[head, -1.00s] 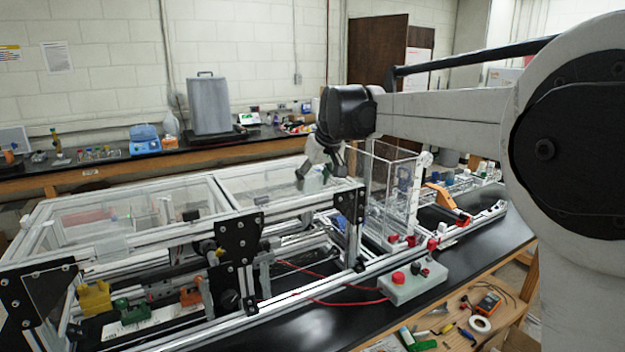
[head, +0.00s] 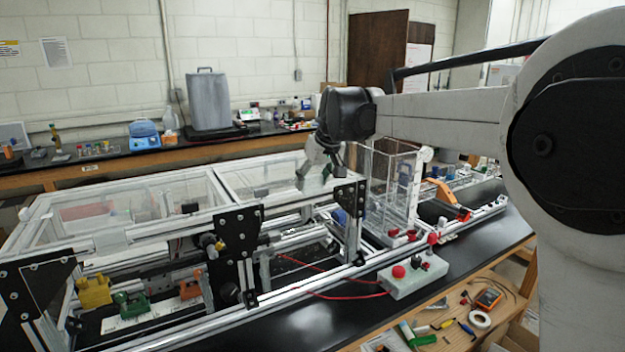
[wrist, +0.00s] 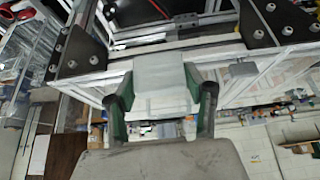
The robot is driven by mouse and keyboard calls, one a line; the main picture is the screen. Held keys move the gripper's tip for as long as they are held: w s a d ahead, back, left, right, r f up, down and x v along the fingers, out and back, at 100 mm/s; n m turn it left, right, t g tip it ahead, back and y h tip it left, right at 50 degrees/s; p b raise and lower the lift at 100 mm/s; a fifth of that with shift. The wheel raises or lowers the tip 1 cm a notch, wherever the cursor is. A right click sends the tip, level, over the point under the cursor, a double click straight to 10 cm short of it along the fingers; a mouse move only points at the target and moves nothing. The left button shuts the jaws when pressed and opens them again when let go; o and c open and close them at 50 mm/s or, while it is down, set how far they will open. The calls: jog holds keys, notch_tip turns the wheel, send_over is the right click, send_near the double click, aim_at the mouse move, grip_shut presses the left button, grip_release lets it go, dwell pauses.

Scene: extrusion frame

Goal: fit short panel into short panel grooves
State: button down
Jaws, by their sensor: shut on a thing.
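My gripper (head: 316,176) is above the top of the aluminium extrusion frame (head: 235,212), near the right end of its right bay. In the wrist view, its green-lined fingers (wrist: 162,98) are shut on a pale grey block (wrist: 160,74), which looks like a grip part of the short panel. A clear sheet (head: 262,174), seemingly the short panel, spans the top of the right bay; its edges are hard to see. The grooves are too small to make out, so I cannot tell whether the panel is seated in them.
Black corner plates (head: 240,232) join the frame's bars. A clear upright box (head: 392,185) stands just right of my gripper. A control box with red buttons (head: 412,275) sits in front on the black bench. Tools lie on the wooden shelf at front right.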

jog(key=shift+f+b, duration=0.75)
jog(key=shift+f, duration=0.55)
jog(key=c, duration=0.8)
grip_release()
jog(key=v, duration=1.2)
jog(key=s+d+f+m+b, duration=0.1)
jog(key=s+d+f, duration=0.25)
jog(key=s, duration=0.25)
jog(key=s+d+f+m+t+h+b, duration=0.1)
jog(key=s+d+f, duration=0.1)
jog(key=s+d, duration=0.3)
jog(key=s+d+f+m, duration=0.1)
jog(key=s+d+f, duration=0.15)
jog(key=s, duration=0.45)
jog(key=s+d+f+m+b, duration=0.1)
jog(key=s+d+f, duration=0.2)
jog(key=s+f, duration=0.3)
jog(key=s+d+f+m+h+b, duration=0.1)
jog(key=s+d+f, duration=0.1)
jog(key=s+f, duration=0.3)
jog(key=s+d+f+m+t+h, duration=0.1)
jog(key=s+d+f, duration=0.2)
jog(key=s+f, duration=0.3)
jog(key=shift+s+d+f+b, duration=0.15)
jog(key=shift+s+b, duration=0.05)
jog(key=shift+s, duration=0.4)
jog(key=shift+s+d+f+b, duration=0.15)
jog(key=shift+s+b, duration=0.05)
jog(key=shift+s, duration=0.45)
